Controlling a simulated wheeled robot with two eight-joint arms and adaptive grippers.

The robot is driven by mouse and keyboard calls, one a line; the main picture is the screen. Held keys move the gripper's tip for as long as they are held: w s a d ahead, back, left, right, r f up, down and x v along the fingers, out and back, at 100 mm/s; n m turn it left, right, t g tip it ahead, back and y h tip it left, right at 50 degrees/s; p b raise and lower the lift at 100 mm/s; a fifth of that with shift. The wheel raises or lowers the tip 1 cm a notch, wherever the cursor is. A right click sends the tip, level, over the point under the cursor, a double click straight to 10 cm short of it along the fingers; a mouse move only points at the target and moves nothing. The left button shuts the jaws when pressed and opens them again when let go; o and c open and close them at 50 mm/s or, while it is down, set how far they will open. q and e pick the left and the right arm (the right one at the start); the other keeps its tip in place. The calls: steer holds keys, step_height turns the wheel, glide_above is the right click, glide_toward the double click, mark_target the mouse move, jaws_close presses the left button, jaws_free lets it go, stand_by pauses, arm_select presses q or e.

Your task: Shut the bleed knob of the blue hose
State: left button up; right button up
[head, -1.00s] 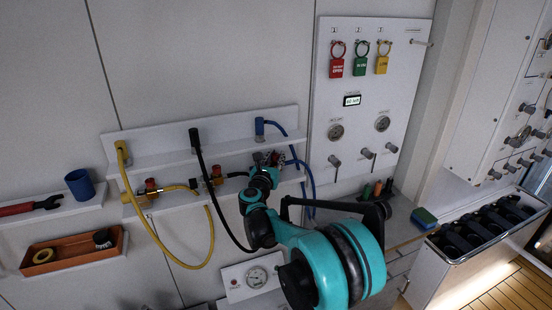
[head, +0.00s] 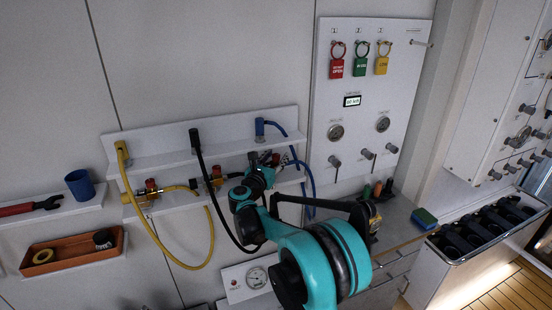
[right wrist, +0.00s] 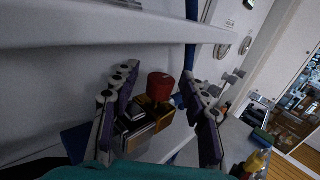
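The blue hose (head: 310,180) hangs from the right end of the white shelf, its upper end at a blue fitting (head: 260,127). In the right wrist view, its red bleed knob (right wrist: 160,87) sits on a brass and grey fitting (right wrist: 145,122), with part of the blue hose (right wrist: 191,60) behind. My right gripper (right wrist: 162,82) is open, with one finger on each side of the knob and gaps showing. In the head view, my right gripper (head: 282,160) is at the shelf's right end, partly hidden by its wrist. My left gripper is not in view.
The yellow hose (head: 209,235) and black hose (head: 203,170), with their own fittings, are to the left on the same shelf (head: 225,143). The shelf edge (right wrist: 120,30) runs above my fingers. A gauge panel with padlocks (head: 345,100) is to the right.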

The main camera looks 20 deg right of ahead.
steer(key=v, duration=1.2)
